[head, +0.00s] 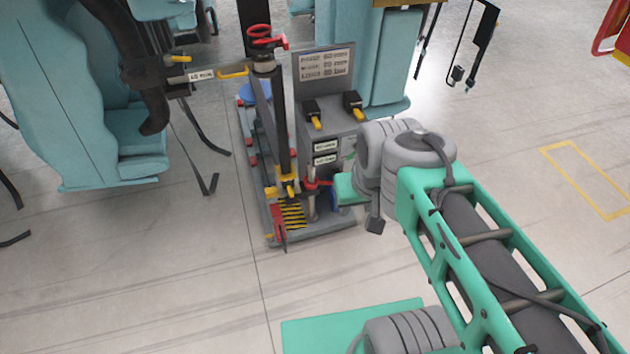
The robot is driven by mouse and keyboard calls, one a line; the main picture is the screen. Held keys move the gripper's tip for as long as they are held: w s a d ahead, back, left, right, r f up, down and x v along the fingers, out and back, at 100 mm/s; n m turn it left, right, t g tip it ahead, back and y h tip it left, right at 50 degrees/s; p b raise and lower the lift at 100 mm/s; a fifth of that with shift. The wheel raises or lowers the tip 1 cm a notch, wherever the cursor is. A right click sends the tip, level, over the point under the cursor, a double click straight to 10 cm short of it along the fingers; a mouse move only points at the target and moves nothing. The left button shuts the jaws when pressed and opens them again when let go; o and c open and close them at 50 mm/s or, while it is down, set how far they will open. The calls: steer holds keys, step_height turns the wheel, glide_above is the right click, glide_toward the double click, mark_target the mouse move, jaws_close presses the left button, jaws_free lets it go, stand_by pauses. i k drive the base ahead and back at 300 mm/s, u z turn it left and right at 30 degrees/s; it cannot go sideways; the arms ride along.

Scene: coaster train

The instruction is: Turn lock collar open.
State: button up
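A red collar-like ring (313,185) sits around a short upright grey post (311,205) near the front of the machine's base. I take it to be the lock collar; its turn position is too small to read. My gripper (338,192) is just right of the post, at collar height, with its green end pointing left. Its fingertips are small and partly hidden by my wrist. I cannot tell whether they touch the collar or how far apart they are.
The machine has a tall dark column (280,120) with a red handwheel (265,37) on top. A grey control box (328,135) with two black-and-yellow switches and a sign panel (324,68) stands behind my gripper. Teal seats (70,110) flank it. The floor in front is clear.

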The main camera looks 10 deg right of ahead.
mark_target(315, 185)
steer(key=z, duration=1.55)
steer(key=i, duration=0.75)
steer(key=u, duration=2.95)
